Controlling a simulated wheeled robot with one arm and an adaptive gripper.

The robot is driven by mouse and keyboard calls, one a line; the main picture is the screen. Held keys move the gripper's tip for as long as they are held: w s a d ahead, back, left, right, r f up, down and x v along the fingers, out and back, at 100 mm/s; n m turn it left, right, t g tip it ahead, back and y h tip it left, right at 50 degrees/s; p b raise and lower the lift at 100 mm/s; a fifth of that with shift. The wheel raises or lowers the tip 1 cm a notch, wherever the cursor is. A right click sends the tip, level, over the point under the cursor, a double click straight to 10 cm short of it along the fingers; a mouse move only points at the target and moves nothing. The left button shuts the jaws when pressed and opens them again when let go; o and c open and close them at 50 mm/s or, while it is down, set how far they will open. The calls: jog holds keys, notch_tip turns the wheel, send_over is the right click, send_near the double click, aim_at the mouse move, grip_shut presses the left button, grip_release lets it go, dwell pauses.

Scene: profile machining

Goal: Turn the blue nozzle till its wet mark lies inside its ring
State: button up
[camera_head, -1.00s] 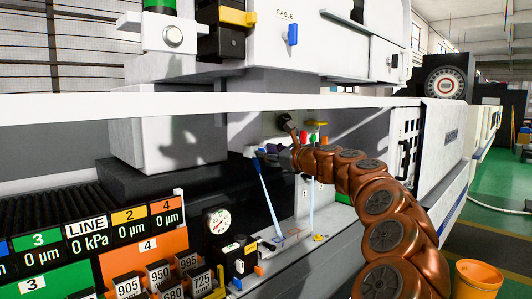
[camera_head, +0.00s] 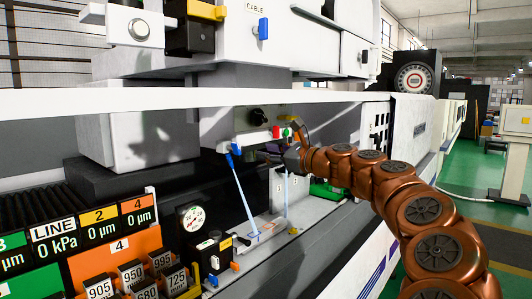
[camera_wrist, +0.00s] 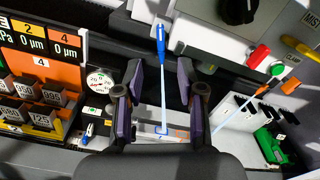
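The blue nozzle (camera_head: 235,150) sits high at the back of the machine bay; it also shows in the wrist view (camera_wrist: 161,35). A thin pale stream (camera_wrist: 164,90) runs from it down to the light bed. The stream ends near a blue ring mark (camera_wrist: 161,129); the wet mark is too small to place surely inside or outside. My gripper (camera_wrist: 161,82) is open and empty. In the wrist view the nozzle lies beyond and between its two fingertips, apart from them. In the head view my gripper (camera_head: 266,152) is right of the nozzle.
An orange nozzle (camera_wrist: 290,87) with its own stream is to the right. An orange mark (camera_wrist: 182,134) lies beside the blue ring. A red button (camera_wrist: 258,57), a black knob (camera_wrist: 238,10), a green part (camera_wrist: 268,146) and a gauge (camera_wrist: 101,79) are nearby.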

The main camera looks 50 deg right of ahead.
dwell(0.4)
jog(key=w+a+f+n+g+y, duration=0.25)
jog(key=a+n, duration=0.25)
jog(key=a, duration=0.7)
jog(key=s+a+f+n+g+y, duration=0.3)
jog(key=a+f+n, duration=0.35)
jog(key=a, duration=0.65)
jog(key=s+a+f+n+g, duration=0.2)
jog(key=a+f+n+g, duration=0.4)
jog(key=a, duration=0.7)
jog(key=s+a+f+n+g+h, duration=0.1)
jog(key=s+a+f+n+g, duration=0.2)
jog(key=s+f, duration=0.35)
jog(key=s+a+f+n+g+h, duration=0.2)
jog(key=s+a+f+n, duration=0.1)
jog(key=s+f+n, duration=0.4)
jog(key=s+d+f+n+g+h, duration=0.1)
jog(key=s+d+f+h, duration=0.1)
jog(key=s, duration=0.5)
jog(key=s+d+f+n+g+h, duration=0.1)
jog(key=s+d+f+n+g, duration=0.1)
jog(key=s+f, duration=0.3)
jog(key=s+d, duration=0.1)
jog(key=s, duration=0.1)
jog(key=shift+s+f+h, duration=0.15)
jog(key=shift+s+h, duration=0.15)
jog(key=shift+h, duration=0.05)
jog(key=shift+n, duration=0.25)
